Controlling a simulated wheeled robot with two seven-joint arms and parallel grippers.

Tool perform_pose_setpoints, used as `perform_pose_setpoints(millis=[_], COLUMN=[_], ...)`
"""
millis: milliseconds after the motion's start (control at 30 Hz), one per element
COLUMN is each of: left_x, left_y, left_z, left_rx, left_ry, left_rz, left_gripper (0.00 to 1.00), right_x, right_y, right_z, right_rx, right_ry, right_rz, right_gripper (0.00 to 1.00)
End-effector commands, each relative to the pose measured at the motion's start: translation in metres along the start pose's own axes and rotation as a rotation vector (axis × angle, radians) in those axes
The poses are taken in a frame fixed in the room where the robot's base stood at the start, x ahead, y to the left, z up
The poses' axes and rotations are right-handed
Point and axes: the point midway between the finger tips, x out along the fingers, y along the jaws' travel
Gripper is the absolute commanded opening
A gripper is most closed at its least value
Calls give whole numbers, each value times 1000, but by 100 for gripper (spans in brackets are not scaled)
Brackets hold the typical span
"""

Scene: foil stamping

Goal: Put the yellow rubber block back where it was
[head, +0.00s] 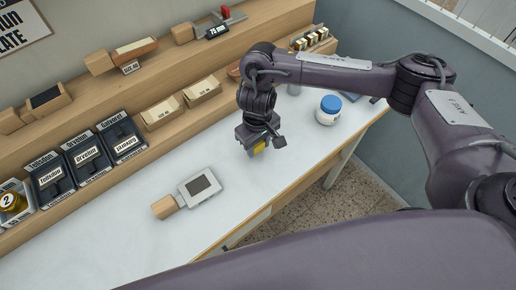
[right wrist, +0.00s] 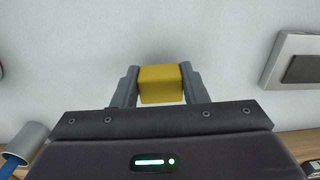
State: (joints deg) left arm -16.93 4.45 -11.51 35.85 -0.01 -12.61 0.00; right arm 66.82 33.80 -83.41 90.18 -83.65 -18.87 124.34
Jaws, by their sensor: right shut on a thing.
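The yellow rubber block (head: 259,147) is held between the fingers of my right gripper (head: 262,142), over the right part of the white worktop (head: 240,180). In the right wrist view the yellow block (right wrist: 159,85) sits squarely between the two grey fingers of the right gripper (right wrist: 160,88). I cannot tell whether the block touches the worktop. My left gripper is not in view.
A wood-handled tool with a metal plate (head: 200,188) lies left of the gripper. A white jar with a blue lid (head: 328,110) stands to the right. Shelves (head: 75,105) with labelled boxes (head: 86,157) run along the back. The front worktop is mostly clear.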

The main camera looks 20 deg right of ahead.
Motion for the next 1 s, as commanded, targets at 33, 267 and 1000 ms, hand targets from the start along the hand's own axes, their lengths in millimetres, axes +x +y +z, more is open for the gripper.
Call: perform_pose_setpoints(millis=[33, 267, 1000], left_x=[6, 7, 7], left_y=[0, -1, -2], left_z=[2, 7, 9], left_rx=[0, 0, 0], left_ry=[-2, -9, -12], left_rz=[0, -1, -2], left_gripper=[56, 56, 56], right_x=[12, 19, 20], right_y=[-1, 0, 0], right_z=[1, 0, 0], right_rx=[1, 0, -1], right_ry=[-3, 0, 0], right_rz=[-3, -1, -1], right_gripper=[15, 15, 61])
